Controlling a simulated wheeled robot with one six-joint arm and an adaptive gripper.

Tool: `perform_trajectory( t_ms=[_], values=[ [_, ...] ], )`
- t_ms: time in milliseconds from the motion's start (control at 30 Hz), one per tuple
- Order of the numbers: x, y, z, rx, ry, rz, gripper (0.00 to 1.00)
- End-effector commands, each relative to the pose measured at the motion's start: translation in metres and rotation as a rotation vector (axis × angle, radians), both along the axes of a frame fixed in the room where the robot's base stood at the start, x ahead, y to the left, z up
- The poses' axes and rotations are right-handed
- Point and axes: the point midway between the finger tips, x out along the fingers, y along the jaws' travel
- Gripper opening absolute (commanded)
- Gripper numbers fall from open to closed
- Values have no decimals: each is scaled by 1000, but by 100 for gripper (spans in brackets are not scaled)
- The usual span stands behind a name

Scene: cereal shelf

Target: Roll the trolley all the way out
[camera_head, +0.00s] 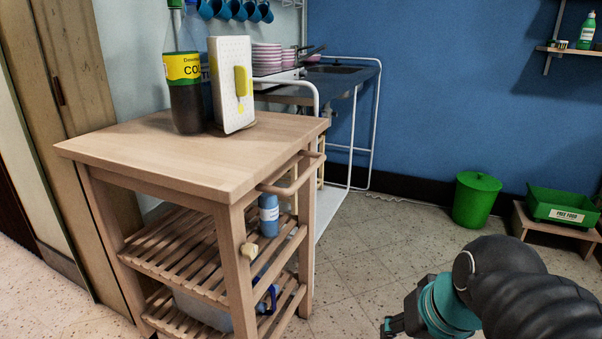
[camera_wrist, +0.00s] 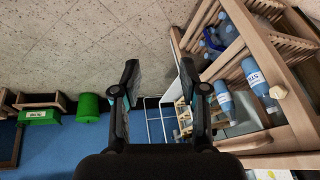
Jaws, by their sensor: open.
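The wooden trolley (camera_head: 165,150) stands at the left in the head view, with a solid top and slatted shelves below. Its round wooden handle rail (camera_head: 294,176) runs along the right end, just under the top. In the wrist view the trolley (camera_wrist: 288,85) fills the right side. My gripper (camera_wrist: 158,68) is open with nothing between its fingers. In the head view my gripper (camera_head: 388,327) shows at the bottom edge, partly cut off, to the right of the trolley and apart from it.
A cola bottle (camera_head: 186,95) and a white box (camera_head: 231,85) stand on the trolley top. Blue bottles (camera_head: 268,215) sit on its shelves. A white-framed sink unit (camera_head: 374,110) is behind it. A green bin (camera_head: 475,200) stands by the wall. Floor (camera_head: 365,245) right of the trolley is clear.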

Motion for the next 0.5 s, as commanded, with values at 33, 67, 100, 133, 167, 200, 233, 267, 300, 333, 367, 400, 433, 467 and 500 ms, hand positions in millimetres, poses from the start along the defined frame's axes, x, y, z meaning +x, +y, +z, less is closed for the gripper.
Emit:
perform_trajectory(
  t_ms=[33, 67, 100, 133, 167, 200, 233, 267, 300, 333, 367, 400, 433, 467, 500],
  values=[
    [14, 7, 3, 63, 35, -14, 43],
    [22, 13, 7, 106, 52, -20, 43],
    [34, 20, 11, 165, 75, -25, 43],
    [43, 25, 15, 209, 90, -29, 43],
    [52, 30, 19, 255, 104, -31, 43],
    [65, 37, 25, 316, 122, -34, 43],
    [75, 42, 29, 361, 133, -35, 43],
    [85, 46, 33, 408, 144, -35, 43],
    [100, 52, 39, 469, 155, -36, 43],
    [111, 55, 44, 515, 162, -35, 43],
    [122, 59, 49, 564, 169, -35, 43],
    [138, 62, 56, 626, 173, -33, 43],
    [150, 64, 60, 674, 174, -32, 43],
    [162, 66, 66, 721, 175, -28, 43],
    [178, 67, 72, 783, 172, -25, 43]
  ],
)
